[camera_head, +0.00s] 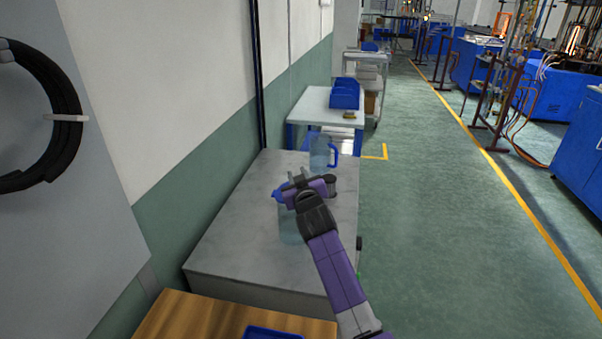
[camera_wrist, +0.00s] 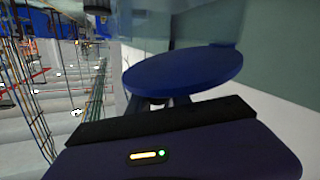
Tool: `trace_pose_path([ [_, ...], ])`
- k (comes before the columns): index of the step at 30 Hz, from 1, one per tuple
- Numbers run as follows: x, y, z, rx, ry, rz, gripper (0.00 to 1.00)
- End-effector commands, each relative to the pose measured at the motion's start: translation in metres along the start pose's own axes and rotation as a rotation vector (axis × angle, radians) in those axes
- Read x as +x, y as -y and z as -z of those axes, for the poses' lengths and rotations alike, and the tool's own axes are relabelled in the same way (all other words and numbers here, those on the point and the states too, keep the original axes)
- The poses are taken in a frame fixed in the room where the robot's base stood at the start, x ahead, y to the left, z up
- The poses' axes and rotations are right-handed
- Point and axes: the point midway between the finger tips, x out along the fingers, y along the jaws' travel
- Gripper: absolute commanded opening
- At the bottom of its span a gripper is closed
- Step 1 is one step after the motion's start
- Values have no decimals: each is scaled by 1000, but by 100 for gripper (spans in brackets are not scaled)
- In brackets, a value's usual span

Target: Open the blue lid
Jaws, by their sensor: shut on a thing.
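The blue lid (camera_head: 282,194) shows just left of my gripper (camera_head: 299,177) in the head view, above a clear bluish container (camera_head: 289,228) on a grey-topped table (camera_head: 232,240). My arm and gripper hide much of both. In the wrist view the lid (camera_wrist: 185,72) is a wide, flat blue disc right in front of my gripper (camera_wrist: 167,103). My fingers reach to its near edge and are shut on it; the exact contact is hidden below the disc. I cannot tell whether the lid still touches the container.
A clear jug with a blue handle (camera_head: 320,152) stands farther back on the same table. A white table (camera_head: 310,104) with a blue bin (camera_head: 345,93) is behind. A wooden surface (camera_head: 190,318) with a blue tray (camera_head: 270,333) is in front. The wall borders the left; the right floor is open.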

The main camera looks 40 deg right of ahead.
Motion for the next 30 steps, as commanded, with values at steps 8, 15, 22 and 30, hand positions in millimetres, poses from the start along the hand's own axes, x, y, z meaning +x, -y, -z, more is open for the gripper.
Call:
trace_pose_path([
  [8, 4, 10, 24, -243, 101, 1, 0],
  [15, 10, 23, 36, -454, 186, 0, 0],
  [22, 16, 39, 44, -656, 271, 1, 0],
  [30, 24, 56, 50, -880, 362, 0, 0],
])
